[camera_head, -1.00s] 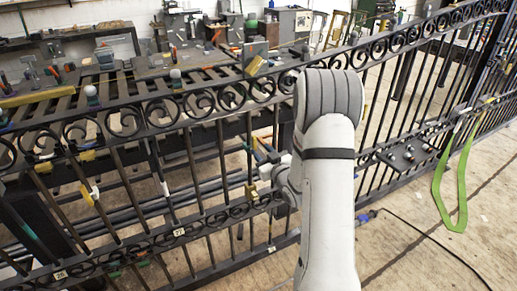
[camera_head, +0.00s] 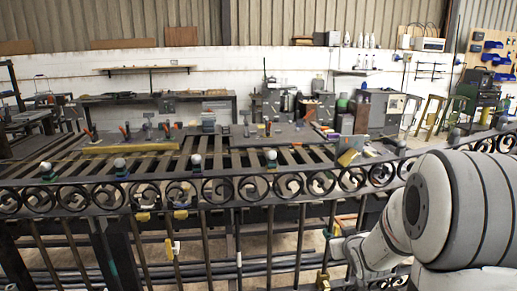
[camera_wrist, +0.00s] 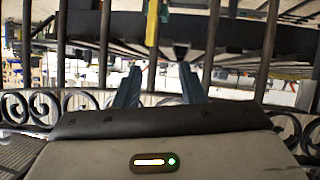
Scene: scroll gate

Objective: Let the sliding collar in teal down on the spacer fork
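In the head view, the white end of my arm is low at right by the gate bars. A small teal patch (camera_head: 328,232) shows there; I cannot tell whether it is the collar or my finger. A yellow piece (camera_head: 323,281) is on a bar below it. I cannot make out the spacer fork for certain.
A black gate with a scroll band (camera_head: 230,189) crosses the view. Its bars carry other small pieces, including yellow ones (camera_head: 180,214) and a white one (camera_head: 170,248). A slatted bench (camera_head: 215,160) with tools stands behind the gate.

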